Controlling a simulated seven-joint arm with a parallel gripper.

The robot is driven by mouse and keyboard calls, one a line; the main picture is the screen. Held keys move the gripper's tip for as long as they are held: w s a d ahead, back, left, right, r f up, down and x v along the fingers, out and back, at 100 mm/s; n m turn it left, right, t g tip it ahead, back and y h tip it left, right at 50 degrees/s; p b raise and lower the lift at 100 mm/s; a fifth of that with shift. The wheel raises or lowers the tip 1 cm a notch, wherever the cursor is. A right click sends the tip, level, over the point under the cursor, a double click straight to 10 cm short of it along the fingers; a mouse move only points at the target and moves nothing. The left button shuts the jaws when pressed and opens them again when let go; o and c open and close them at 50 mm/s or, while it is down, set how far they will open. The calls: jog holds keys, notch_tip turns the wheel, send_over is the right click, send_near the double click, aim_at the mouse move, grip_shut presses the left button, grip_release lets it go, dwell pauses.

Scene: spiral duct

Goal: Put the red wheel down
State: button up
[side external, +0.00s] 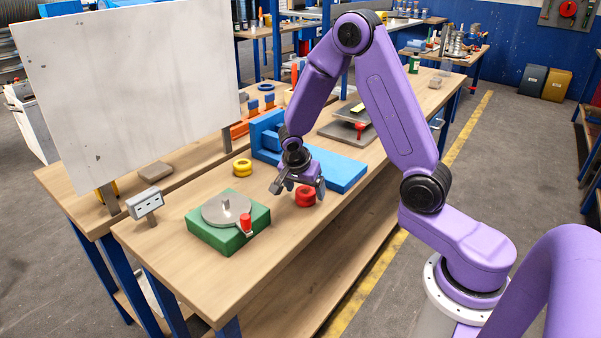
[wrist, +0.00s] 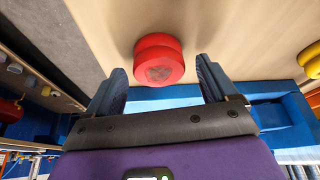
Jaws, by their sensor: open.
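The red wheel (side external: 306,196) rests on the wooden bench top, between the green block and the blue fixture. In the wrist view the red wheel (wrist: 159,60) shows ahead of the fingers, roughly centred between them. My gripper (side external: 298,187) is open, low over the bench right beside the wheel. In the wrist view my gripper (wrist: 161,82) has its two fingers spread wide with nothing clamped between them. I cannot tell whether a finger touches the wheel.
A green block (side external: 228,226) with a grey disc and a red-handled part stands to the left. A yellow wheel (side external: 242,167) lies behind it. A blue fixture (side external: 335,170) is close to my gripper. A white panel (side external: 130,80) stands at the back left. The front bench edge is near.

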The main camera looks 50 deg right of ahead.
jog(key=w+v, duration=0.1)
jog(key=v, duration=0.9)
jog(key=s+a+r+n+y, duration=0.2)
jog(key=s+a+n+y, duration=0.1)
jog(key=s+a+n, duration=0.75)
jog(key=s+n+y, duration=0.2)
jog(key=s+n, duration=1.5)
jog(key=n, duration=0.1)
jog(key=shift+s+r+g, duration=0.2)
jog(key=shift+r+g, duration=0.1)
jog(key=shift+r, duration=0.15)
